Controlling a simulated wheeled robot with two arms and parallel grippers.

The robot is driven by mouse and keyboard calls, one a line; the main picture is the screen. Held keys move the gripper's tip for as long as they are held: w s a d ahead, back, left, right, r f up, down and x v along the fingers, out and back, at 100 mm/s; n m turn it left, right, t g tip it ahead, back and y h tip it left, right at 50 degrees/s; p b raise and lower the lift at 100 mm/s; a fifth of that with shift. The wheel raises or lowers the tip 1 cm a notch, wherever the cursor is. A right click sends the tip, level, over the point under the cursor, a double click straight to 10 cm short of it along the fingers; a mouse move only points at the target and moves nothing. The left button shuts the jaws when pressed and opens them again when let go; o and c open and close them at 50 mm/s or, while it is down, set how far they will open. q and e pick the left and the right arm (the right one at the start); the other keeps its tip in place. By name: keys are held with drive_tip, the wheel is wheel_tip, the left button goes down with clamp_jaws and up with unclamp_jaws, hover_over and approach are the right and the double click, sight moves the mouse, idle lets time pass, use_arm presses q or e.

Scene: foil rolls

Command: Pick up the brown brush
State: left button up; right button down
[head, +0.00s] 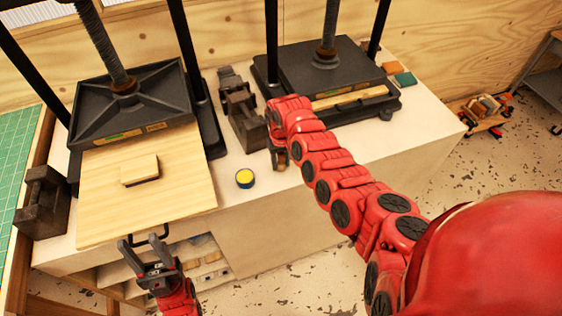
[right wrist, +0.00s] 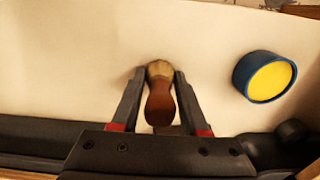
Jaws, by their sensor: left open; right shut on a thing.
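The brown brush (right wrist: 160,103) shows in the right wrist view, with a reddish-brown handle and a paler tan end. My right gripper (right wrist: 160,88) is shut on it, one finger on each side. In the head view my right gripper (head: 279,158) is over the white bench top, mostly covered by my own red arm; the brush is hard to make out there. I cannot tell whether the brush touches the bench. My left gripper (head: 147,250) is open and empty, low in front of the bench's front edge.
A round tin with a yellow top (head: 245,178) stands on the bench and also shows in the right wrist view (right wrist: 265,76). Two black presses (head: 130,100) (head: 325,72) stand behind. A wooden board (head: 105,200) lies at left. Dark metal blocks (head: 243,115) (head: 43,203) sit nearby.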

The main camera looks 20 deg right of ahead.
drive_tip(key=shift+r+b, duration=0.4)
drive_tip(key=shift+r, duration=0.45)
wheel_tip(320, 180, up, 7)
drive_tip(key=b, duration=0.2)
drive_tip(key=shift+w+r+b, duration=0.1)
drive_tip(key=shift+r+b, duration=0.1)
drive_tip(key=shift+b, duration=0.1)
drive_tip(key=shift+r, duration=0.45)
idle(0.5)
